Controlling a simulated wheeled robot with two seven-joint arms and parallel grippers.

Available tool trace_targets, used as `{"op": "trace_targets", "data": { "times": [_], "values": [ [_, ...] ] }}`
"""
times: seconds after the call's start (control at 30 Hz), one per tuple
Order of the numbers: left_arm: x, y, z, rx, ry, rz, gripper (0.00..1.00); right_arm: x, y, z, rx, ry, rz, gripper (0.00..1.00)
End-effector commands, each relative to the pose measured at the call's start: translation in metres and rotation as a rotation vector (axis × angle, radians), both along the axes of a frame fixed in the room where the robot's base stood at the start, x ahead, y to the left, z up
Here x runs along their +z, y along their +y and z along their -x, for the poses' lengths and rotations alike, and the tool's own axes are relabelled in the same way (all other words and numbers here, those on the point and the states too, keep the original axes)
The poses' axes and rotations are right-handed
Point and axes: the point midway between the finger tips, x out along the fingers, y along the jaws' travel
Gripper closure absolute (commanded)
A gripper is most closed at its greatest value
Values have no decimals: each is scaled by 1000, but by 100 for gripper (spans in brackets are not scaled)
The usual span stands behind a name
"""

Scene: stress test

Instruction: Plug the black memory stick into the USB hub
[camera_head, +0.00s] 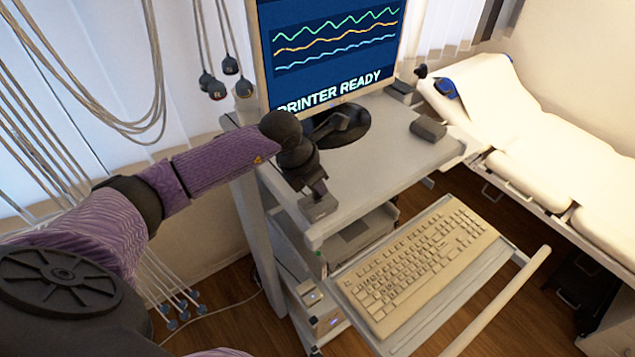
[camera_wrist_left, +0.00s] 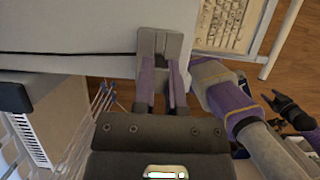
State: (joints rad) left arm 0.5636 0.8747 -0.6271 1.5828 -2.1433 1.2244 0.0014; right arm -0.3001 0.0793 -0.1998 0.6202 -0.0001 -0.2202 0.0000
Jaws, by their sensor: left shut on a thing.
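My left gripper (camera_head: 319,206) reaches in from the left over the near left edge of the trolley top, its fingers pointing down. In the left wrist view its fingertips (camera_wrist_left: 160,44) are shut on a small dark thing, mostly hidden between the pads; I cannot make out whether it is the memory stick. A dark grey box (camera_head: 428,129) lies on the trolley top, right of the monitor base. I cannot identify the USB hub for sure. A black claw-like shape (camera_wrist_left: 288,108) at the right of the left wrist view may be my right gripper; its jaws are unclear.
The monitor (camera_head: 330,50) stands at the back of the trolley top (camera_head: 385,155). A beige keyboard (camera_head: 420,262) lies on a lower pull-out tray with a front bar. Cables hang at the left. A padded couch (camera_head: 545,130) stands at the right. The middle of the top is clear.

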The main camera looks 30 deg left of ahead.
Motion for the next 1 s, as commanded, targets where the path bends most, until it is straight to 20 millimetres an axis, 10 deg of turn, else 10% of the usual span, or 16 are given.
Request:
{"op": "trace_targets", "data": {
  "times": [0.83, 1.0],
  "values": [
    [-12, 0, 0, 0, 1, 0, 100, -11, -1, 0, 1, 0, 1, 41],
    [-11, 0, 0, 0, 0, 0, 54, -10, -1, 0, 1, 0, 1, 41]
  ]
}}
